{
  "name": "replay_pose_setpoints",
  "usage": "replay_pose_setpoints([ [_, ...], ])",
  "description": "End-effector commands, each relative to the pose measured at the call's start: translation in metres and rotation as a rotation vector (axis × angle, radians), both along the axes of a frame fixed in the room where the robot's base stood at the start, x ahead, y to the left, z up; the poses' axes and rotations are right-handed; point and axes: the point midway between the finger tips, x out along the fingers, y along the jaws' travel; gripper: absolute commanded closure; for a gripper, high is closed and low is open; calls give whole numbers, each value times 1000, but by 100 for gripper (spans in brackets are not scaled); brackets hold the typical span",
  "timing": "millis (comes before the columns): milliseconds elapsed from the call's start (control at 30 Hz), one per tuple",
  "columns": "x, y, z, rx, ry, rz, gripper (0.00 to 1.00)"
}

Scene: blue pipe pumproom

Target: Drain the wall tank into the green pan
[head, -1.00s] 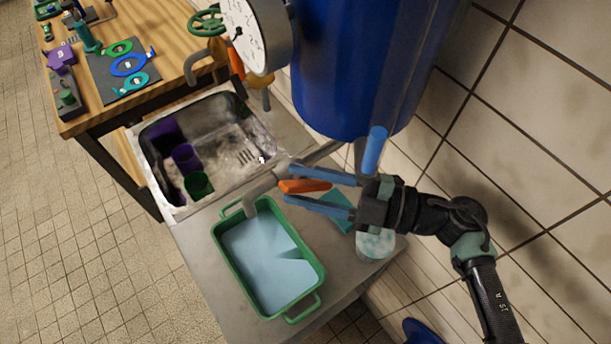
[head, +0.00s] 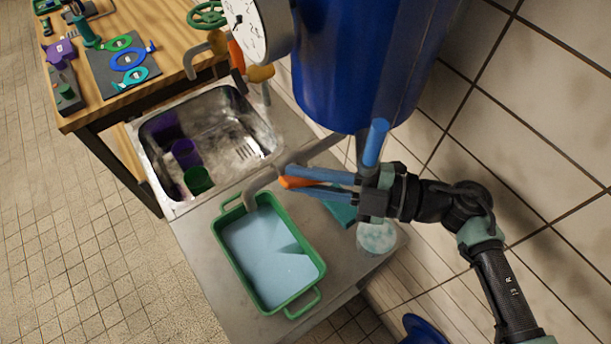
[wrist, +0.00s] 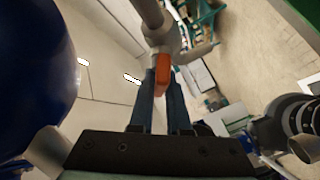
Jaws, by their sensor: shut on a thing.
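The blue wall tank (head: 360,70) hangs at the top centre. A grey drain pipe runs from under it to a bent spout (head: 252,193) over one end of the green pan (head: 318,268). The pan stands on the counter, with a flat pale blue surface inside that looks like liquid. My gripper (head: 318,183) is shut on the orange valve handle (head: 288,182) on that pipe. Its blue fingers hide most of the handle. In the wrist view the orange handle (wrist: 163,78) shows between the fingertips, with the grey pipe beyond it. No stream from the spout can be made out.
A steel sink (head: 262,140) with purple and green cups lies left of the pan. A wooden bench (head: 150,25) with tools is at the upper left. A round gauge (head: 256,30) sits beside the tank. A teal block and pale round container (head: 376,238) are near my gripper.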

Motion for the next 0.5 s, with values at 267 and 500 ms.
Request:
replay_pose_setpoints([
  [267, 2, -2, -4, -42, -22, 9, 100],
  [500, 2, -3, -4, -42, -21, 7, 69],
])
